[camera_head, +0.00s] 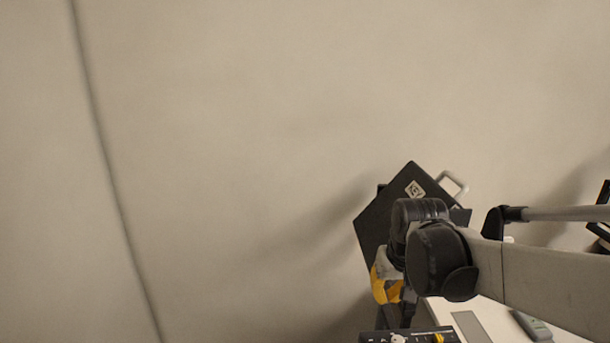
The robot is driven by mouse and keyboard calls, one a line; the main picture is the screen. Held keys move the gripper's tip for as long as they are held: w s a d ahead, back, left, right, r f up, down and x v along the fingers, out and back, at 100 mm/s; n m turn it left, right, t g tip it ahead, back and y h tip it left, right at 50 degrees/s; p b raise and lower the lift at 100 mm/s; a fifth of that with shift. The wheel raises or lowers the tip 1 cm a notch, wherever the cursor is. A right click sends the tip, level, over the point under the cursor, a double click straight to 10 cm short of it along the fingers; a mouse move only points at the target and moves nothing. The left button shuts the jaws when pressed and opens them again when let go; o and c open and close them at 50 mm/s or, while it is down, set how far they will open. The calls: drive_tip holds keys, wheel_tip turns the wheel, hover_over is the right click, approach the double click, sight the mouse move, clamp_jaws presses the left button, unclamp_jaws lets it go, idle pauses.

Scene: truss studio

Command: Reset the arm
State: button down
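My arm reaches in from the right edge and ends at black wrist joints near the lower middle right of the head view. My gripper's fingers cannot be made out clearly: the wrist joints and dark shapes below them cover that spot. Whether it is open, shut or holding anything does not show.
A black case (411,184) with a light label and a pale handle (453,186) stands tilted behind my wrist. A yellow and grey object (385,283) shows beside my wrist. A white tabletop (490,316) bears a grey handheld device (532,325). The pale wall at left is clear.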

drive_tip(key=s+f+t+b, duration=0.1)
drive_tip(key=s+b, duration=0.1)
drive_tip(key=s, duration=0.6)
drive_tip(key=s+f+t+b, duration=0.2)
drive_tip(key=s+b, duration=0.1)
drive_tip(key=s, duration=0.6)
drive_tip(key=shift+a+f+t, duration=0.25)
drive_tip(key=shift+a+t, duration=0.05)
